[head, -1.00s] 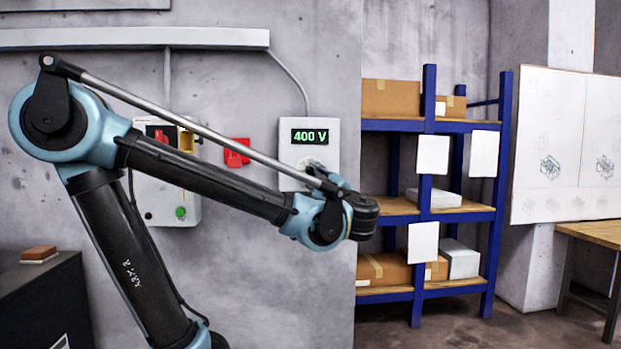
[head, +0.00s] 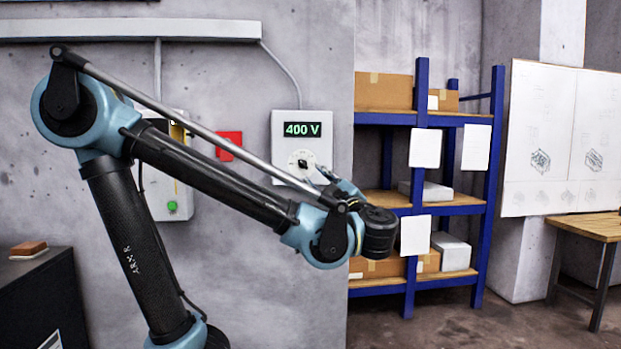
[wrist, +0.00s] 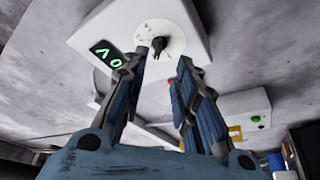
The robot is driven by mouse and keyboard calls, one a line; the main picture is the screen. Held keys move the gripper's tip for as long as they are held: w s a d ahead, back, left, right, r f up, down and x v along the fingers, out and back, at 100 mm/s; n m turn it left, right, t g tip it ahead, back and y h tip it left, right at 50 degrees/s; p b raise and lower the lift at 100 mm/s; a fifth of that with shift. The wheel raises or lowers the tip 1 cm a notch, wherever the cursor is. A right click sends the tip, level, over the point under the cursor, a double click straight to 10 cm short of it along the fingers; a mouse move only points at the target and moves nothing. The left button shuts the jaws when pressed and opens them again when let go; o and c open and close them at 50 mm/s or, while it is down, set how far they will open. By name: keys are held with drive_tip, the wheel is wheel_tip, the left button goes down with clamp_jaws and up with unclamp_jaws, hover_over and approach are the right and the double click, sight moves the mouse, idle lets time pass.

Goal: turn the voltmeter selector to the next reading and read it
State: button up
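The voltmeter (head: 287,137) is a white box on the concrete wall, its green display (head: 303,130) reading 400 V. Its selector (head: 301,160), a dark knob on a pale round dial, sits below the display. In the wrist view the selector (wrist: 159,45) lies just beyond the fingertips, and the display (wrist: 106,56) is partly hidden by a finger. My gripper (wrist: 164,68) is open and empty, its two fingers apart. In the head view the gripper (head: 334,180) is below and right of the selector, partly hidden by my wrist. I see no contact with the knob.
A grey-white box with a green button (head: 172,207) and a red square plate (head: 229,145) are on the wall to the left, partly behind my arm. Blue shelves (head: 421,90) with cartons stand right of the voltmeter. A conduit (head: 130,29) runs above.

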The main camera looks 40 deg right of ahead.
drive_tip(key=shift+v, duration=1.7)
